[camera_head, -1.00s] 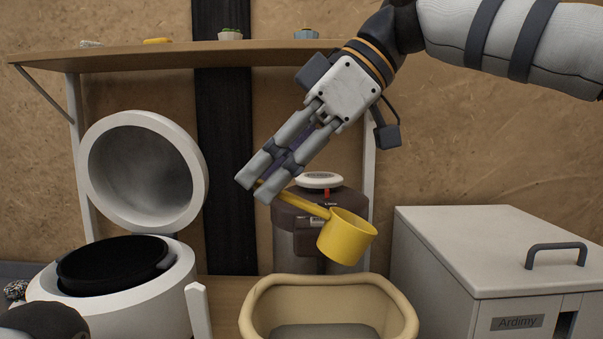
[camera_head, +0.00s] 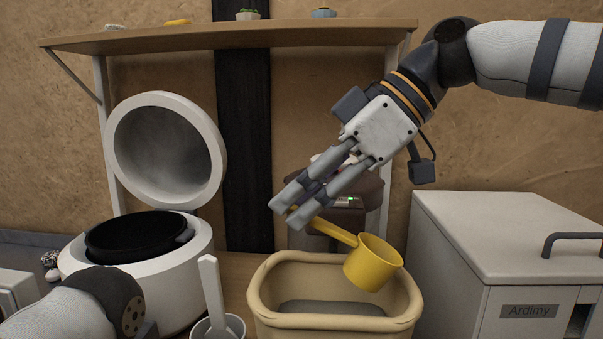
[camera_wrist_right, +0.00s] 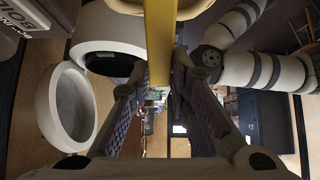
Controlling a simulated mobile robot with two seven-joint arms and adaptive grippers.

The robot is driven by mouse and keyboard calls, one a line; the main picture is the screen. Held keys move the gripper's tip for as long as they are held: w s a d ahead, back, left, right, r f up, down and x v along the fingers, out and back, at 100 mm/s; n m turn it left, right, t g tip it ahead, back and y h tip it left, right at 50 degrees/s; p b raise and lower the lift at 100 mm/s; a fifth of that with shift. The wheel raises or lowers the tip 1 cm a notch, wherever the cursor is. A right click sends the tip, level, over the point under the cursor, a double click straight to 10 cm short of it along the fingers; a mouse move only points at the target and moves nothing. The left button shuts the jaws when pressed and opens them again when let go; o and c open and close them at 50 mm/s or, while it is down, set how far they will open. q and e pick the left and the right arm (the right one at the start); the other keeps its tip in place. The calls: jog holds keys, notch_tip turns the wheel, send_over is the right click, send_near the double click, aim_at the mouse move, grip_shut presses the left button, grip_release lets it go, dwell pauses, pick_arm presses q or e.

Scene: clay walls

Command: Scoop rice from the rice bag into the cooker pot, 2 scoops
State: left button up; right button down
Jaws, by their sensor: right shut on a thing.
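My right gripper (camera_head: 288,213) is shut on the handle of a yellow scoop (camera_head: 372,264); the handle also shows in the right wrist view (camera_wrist_right: 160,45). The scoop's cup hangs over the open tan rice bag (camera_head: 263,322), near its right rear rim. What the cup holds is hidden. A greyish surface (camera_head: 325,307) shows inside the bag. The white rice cooker (camera_head: 195,262) stands at left with its round lid (camera_head: 165,150) raised. The black cooker pot (camera_head: 135,236) sits in it; its contents are not visible. My left arm shows at bottom left; its gripper is out of view.
A white cup (camera_head: 205,328) with a pale upright handle (camera_head: 211,285) stands between cooker and bag. A white lidded box (camera_head: 500,240) stands at right. A dark canister (camera_head: 345,220) is behind the bag. A wooden shelf (camera_head: 230,35) runs above.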

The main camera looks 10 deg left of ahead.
jog(key=shift+f, duration=5.85)
jog(key=shift+r, duration=6.35)
jog(key=a+h, duration=0.2)
jog(key=h, duration=0.1)
jog(key=shift+a+r, duration=0.1)
jog(key=shift+a, duration=0.15)
pick_arm(q)
jog(key=shift+s+f, duration=0.15)
pick_arm(e)
jog(key=shift+a+h, duration=0.4)
jog(key=shift+h, duration=0.3)
jog(key=shift+d+r, duration=0.1)
